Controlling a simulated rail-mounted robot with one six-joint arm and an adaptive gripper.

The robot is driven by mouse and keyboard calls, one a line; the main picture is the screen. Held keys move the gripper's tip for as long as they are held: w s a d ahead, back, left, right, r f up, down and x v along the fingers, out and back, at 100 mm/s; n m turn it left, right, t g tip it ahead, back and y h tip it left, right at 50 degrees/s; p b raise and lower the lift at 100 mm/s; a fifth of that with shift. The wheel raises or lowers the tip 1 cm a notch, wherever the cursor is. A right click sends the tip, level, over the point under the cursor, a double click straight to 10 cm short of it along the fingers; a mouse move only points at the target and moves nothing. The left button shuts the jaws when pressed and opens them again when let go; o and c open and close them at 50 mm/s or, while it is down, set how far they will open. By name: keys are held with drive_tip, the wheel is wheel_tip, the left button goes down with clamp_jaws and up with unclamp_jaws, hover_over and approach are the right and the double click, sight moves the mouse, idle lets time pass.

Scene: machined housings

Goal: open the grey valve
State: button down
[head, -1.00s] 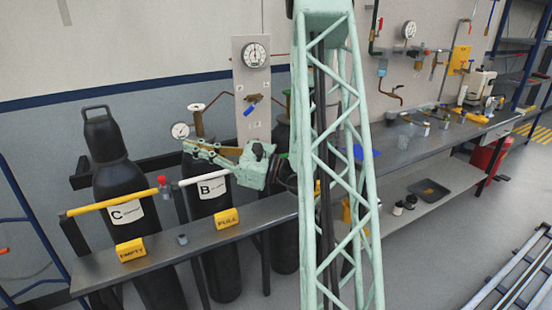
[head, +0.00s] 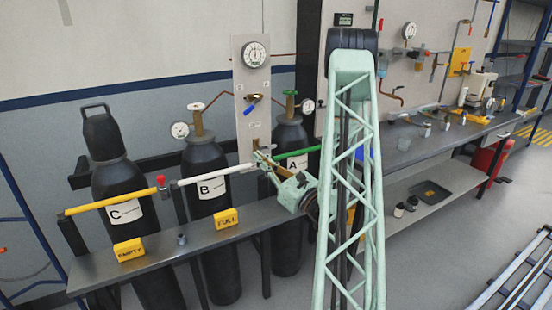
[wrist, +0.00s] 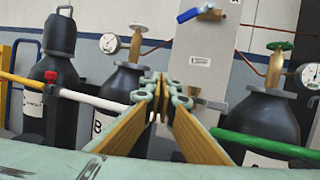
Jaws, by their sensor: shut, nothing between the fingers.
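Cylinder B (head: 206,170) is black and carries a brass stem with a small greyish handwheel (head: 197,107) on top, which looks like the grey valve. Its colour is hard to be sure of at this size. Cylinder B and its brass stem also show left of centre in the wrist view (wrist: 124,82). My gripper (head: 259,157) is in front of the lower part of the gauge panel, right of and lower than that handwheel. In the wrist view its tan-padded fingers (wrist: 160,88) meet at the tips with nothing between them.
Cylinder A (head: 290,135) with a green handwheel (head: 290,93) stands on the right. Cylinder C (head: 108,175) is capped, on the left. White, green and yellow bars cross the cylinders. A panel (head: 240,85) holds a gauge and a blue-handled valve (head: 251,104). A narrow shelf (head: 170,250) runs in front.

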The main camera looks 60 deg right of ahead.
drive_tip(key=s+d+f+m+g+h, duration=0.2)
drive_tip(key=s+d+f+m+h, duration=0.1)
drive_tip(key=s+d+f+h, duration=0.2)
drive_tip(key=s+d+f, duration=0.2)
drive_tip(key=d, duration=0.2)
drive_tip(key=shift+s+f+m+h+b, duration=0.15)
drive_tip(key=shift+f+m+h+b, duration=0.15)
drive_tip(key=shift+m+h+b, duration=0.1)
drive_tip(key=shift+w, duration=0.2)
drive_tip(key=shift+p+x, duration=1.8)
drive_tip(key=shift+p, duration=0.15)
drive_tip(key=shift+w+r, duration=0.1)
drive_tip(key=shift+w+d+r+p, duration=0.15)
drive_tip(key=shift+w+p, duration=0.2)
drive_tip(key=shift+p, duration=0.45)
drive_tip(key=p+x, duration=0.1)
drive_tip(key=x, duration=0.1)
drive_tip(key=shift+w+d, duration=0.15)
drive_tip(key=shift+w, duration=0.2)
drive_tip(key=shift+x, duration=1.1)
drive_tip(key=shift+s+d+n+b, duration=0.1)
drive_tip(key=shift+d+n+b, duration=0.1)
drive_tip(key=shift+n+b, duration=0.2)
